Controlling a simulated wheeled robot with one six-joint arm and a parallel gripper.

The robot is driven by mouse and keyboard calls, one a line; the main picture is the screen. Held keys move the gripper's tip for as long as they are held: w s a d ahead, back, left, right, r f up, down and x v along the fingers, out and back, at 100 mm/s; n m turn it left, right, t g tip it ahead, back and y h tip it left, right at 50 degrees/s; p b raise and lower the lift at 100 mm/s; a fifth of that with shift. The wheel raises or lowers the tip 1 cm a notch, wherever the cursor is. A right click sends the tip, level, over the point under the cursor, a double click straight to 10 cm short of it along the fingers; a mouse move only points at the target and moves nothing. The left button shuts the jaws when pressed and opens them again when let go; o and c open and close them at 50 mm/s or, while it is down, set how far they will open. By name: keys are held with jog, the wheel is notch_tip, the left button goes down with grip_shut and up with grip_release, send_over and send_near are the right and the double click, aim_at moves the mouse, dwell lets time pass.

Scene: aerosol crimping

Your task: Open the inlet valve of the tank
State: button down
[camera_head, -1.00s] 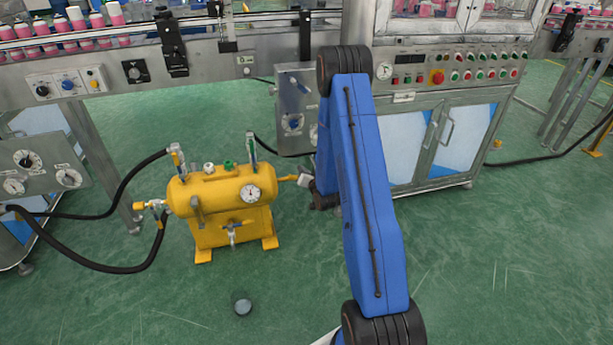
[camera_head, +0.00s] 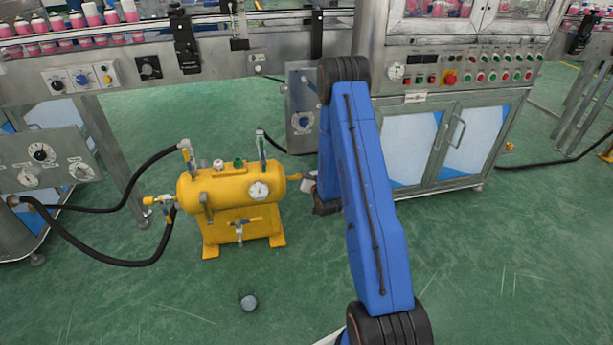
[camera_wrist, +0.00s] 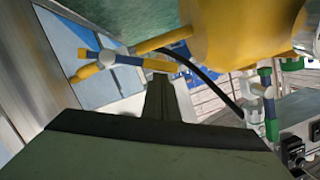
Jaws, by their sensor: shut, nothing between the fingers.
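The yellow tank (camera_head: 235,205) stands on the green floor, left of my blue arm; its underside or side (camera_wrist: 245,30) fills the top right of the wrist view. A yellow pipe (camera_wrist: 160,42) runs from it to a pale valve fitting (camera_wrist: 107,58) with blue and yellow parts. My gripper (camera_wrist: 159,82) is shut and empty, its tip just below and right of this fitting; contact cannot be told. In the head view the tank's right-end fitting (camera_head: 307,184) is partly covered by my arm. A yellow fitting (camera_head: 155,201) with a hose is at its left end. No valve is labelled inlet.
Black hoses (camera_head: 130,262) loop left of the tank to a grey dial panel (camera_head: 45,160). A steel cabinet (camera_head: 430,150) with buttons and a conveyor (camera_head: 110,65) stand behind. A small round grey object (camera_head: 248,301) lies on the floor. The front right floor is clear.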

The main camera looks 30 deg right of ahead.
jog(key=f+n, duration=0.1)
jog(key=a+f+n+h, duration=0.1)
jog(key=a+f+n, duration=0.1)
jog(key=shift+w+a+f+g+h, duration=0.2)
jog(key=shift+w+f+g+h, duration=0.1)
jog(key=shift+w+f+g, duration=0.1)
jog(key=shift+f, duration=0.1)
dwell(0.6)
